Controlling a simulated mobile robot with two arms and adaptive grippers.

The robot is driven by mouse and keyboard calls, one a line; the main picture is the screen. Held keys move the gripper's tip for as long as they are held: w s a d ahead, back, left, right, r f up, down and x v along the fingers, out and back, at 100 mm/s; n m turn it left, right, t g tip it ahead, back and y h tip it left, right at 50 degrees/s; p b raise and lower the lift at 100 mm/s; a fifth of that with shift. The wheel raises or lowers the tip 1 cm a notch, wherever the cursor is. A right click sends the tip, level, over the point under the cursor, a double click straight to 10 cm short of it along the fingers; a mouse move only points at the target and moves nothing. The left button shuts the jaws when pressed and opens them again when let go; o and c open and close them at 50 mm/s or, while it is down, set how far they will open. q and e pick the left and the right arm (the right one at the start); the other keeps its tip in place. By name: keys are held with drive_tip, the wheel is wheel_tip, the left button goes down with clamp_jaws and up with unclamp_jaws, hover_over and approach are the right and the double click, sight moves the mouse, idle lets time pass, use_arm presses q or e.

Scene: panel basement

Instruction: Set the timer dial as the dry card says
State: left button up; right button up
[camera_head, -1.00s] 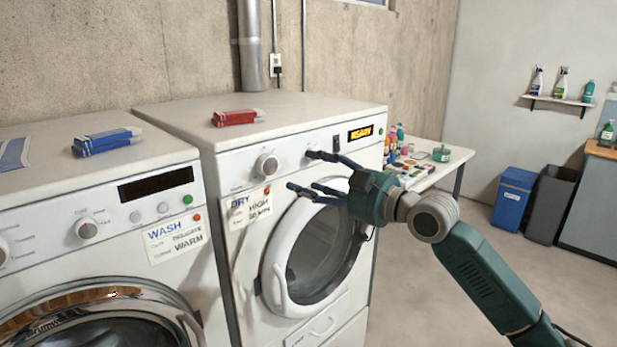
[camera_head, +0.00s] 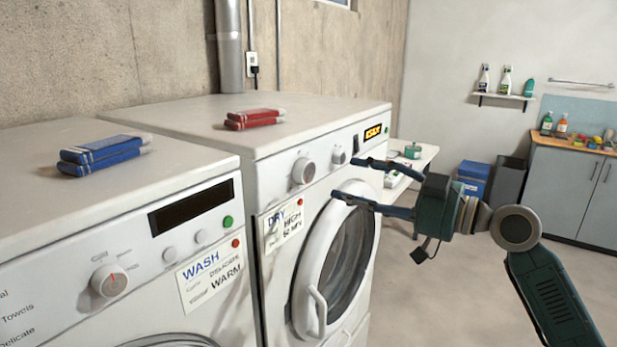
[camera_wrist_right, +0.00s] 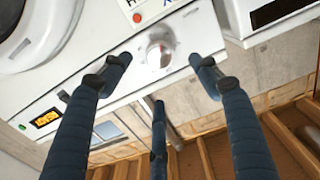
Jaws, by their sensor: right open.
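The dryer (camera_head: 285,215) has a large silver dial (camera_head: 303,170) and a smaller dial (camera_head: 338,155) on its panel; I cannot read which is the timer. The dry card (camera_head: 285,226) below the large dial reads DRY, HIGH and a minutes figure too small to read surely. My right gripper (camera_head: 346,179) is open and empty in front of the panel, its fingers pointing left, near the smaller dial. In the right wrist view, a silver dial (camera_wrist_right: 159,52) shows between the spread fingertips of this gripper (camera_wrist_right: 160,60), apparently untouched. My left gripper is out of view.
The washer (camera_head: 60,240) with its wash card (camera_head: 209,277) stands at left. The dryer's amber display (camera_head: 373,133) is lit.

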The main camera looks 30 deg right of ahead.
sight(309, 175)
drive_tip(key=p+x, duration=0.1)
drive_tip(key=x, duration=0.1)
drive_tip(key=p+x, duration=0.1)
drive_tip(key=x, duration=0.1)
drive_tip(key=p+x, duration=0.1)
drive_tip(key=x, duration=0.1)
drive_tip(key=shift+w+r, duration=0.25)
drive_tip(key=shift+w, duration=0.15)
drive_tip(key=shift+p+x, duration=0.8)
drive_tip(key=shift+x, duration=0.4)
drive_tip(key=shift+w+f, duration=0.15)
drive_tip(key=shift+w, duration=0.05)
drive_tip(key=shift+w+a+f, duration=0.1)
drive_tip(key=shift+w, duration=0.05)
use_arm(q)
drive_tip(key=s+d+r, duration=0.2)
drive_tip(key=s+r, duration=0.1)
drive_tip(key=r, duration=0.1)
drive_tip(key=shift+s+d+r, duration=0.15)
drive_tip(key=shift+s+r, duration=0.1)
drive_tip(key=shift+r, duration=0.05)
use_arm(e)
drive_tip(key=c, duration=1.1)
